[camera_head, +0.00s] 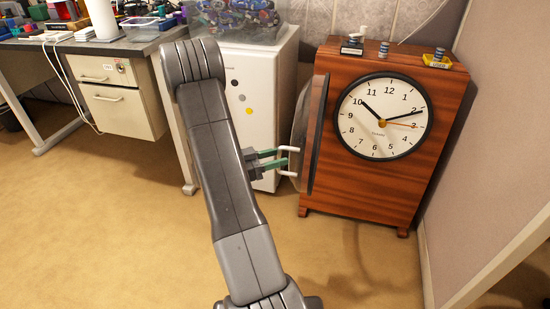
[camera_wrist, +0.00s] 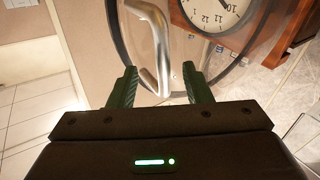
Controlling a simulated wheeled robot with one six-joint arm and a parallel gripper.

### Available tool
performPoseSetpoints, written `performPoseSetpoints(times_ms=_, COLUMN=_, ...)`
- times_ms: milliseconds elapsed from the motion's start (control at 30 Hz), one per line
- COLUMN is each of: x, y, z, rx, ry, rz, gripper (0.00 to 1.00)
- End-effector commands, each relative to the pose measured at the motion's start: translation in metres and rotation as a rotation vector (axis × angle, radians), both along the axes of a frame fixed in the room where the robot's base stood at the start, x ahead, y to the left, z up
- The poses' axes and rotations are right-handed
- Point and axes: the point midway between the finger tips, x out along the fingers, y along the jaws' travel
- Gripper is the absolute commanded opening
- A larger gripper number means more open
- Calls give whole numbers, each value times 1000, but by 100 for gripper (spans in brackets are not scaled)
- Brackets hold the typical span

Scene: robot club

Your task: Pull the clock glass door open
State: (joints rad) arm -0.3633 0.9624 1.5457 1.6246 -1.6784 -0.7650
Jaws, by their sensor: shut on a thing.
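The clock (camera_head: 365,190) is a reddish-brown wooden cabinet with a round white dial (camera_head: 383,117) in a dark ring. Its glass door (camera_head: 314,135) stands swung out from the left side of the front, seen nearly edge-on, and the dial is uncovered. A pale metal handle (camera_head: 290,149) sticks out from the door's left face. My gripper (camera_head: 279,158) has its green fingers at this handle and is shut on it. In the wrist view the handle (camera_wrist: 152,45) runs between the two fingers (camera_wrist: 160,84), with the door's round dark rim behind.
A white cabinet (camera_head: 262,85) stands behind my arm, left of the clock. A desk with drawers (camera_head: 127,108) is further left. Small items (camera_head: 384,48) stand on the clock's top. A wall (camera_head: 480,150) is close at right. The floor in front (camera_head: 365,265) is clear.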

Motion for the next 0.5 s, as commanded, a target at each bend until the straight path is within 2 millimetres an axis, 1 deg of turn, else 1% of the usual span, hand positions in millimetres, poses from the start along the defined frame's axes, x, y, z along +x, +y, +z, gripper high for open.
performPoseSetpoints(times_ms=33, x=12, y=-1, z=4, rx=4, ry=-21, rz=29, gripper=4)
performPoseSetpoints(times_ms=67, x=12, y=-1, z=4, rx=4, ry=-22, rz=29, gripper=4)
performPoseSetpoints(times_ms=100, x=12, y=-1, z=4, rx=4, ry=-22, rz=28, gripper=39)
performPoseSetpoints(times_ms=200, x=12, y=-1, z=4, rx=3, ry=-21, rz=29, gripper=53)
performPoseSetpoints(times_ms=300, x=12, y=0, z=4, rx=3, ry=-21, rz=30, gripper=55)
performPoseSetpoints(times_ms=500, x=12, y=2, z=4, rx=3, ry=-20, rz=31, gripper=53)
